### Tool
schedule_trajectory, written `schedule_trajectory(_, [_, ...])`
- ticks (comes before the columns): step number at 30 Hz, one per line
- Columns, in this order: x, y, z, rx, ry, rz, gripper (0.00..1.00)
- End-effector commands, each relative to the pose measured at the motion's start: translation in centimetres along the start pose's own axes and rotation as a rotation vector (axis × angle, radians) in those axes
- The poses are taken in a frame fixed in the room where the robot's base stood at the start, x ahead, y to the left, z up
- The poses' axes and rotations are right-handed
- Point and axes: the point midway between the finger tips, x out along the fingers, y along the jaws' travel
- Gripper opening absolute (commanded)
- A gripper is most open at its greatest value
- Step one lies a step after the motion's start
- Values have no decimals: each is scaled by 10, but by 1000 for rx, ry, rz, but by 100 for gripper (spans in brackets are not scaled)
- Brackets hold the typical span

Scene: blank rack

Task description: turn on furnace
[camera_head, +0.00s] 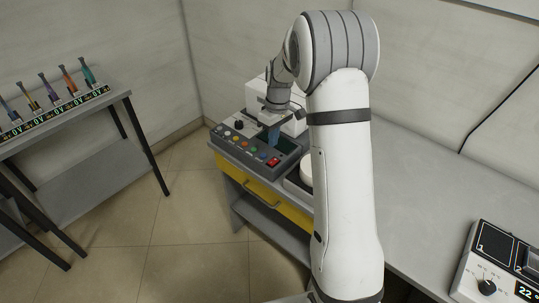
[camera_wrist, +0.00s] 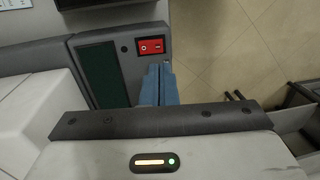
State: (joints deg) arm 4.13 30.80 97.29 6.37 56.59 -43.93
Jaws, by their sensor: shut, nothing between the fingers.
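The furnace's grey control panel (camera_head: 225,143) stands on the bench in the head view, with a row of coloured buttons, a black knob (camera_head: 239,124) and a red rocker switch (camera_head: 273,161) at its right end. The red switch also shows in the wrist view (camera_wrist: 151,45), just beyond my fingertips, beside a dark green display (camera_wrist: 103,75). My gripper (camera_head: 273,141) has blue fingers, shut and empty, pointing down over the panel. In the wrist view my fingertips (camera_wrist: 158,68) sit close to the switch; whether they touch the panel I cannot tell.
A white box (camera_head: 258,90) stands behind the panel. A white round item (camera_head: 306,172) is right of it, partly behind my arm. A device with a knob and display (camera_head: 500,275) sits at the lower right. A rack of coloured tools (camera_head: 55,108) is on the left table.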

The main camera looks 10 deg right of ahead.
Motion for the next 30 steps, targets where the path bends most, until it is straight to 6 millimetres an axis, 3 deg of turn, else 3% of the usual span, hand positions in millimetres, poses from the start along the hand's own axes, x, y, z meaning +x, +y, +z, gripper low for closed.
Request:
schedule_trajectory(6, [43, -1, 1, 0, -4, -3, 0])
schedule_trajectory(12, [67, 0, 0, 0, -1, 0, 0])
schedule_trajectory(30, [78, 7, 6, 16, 1, 23, 0])
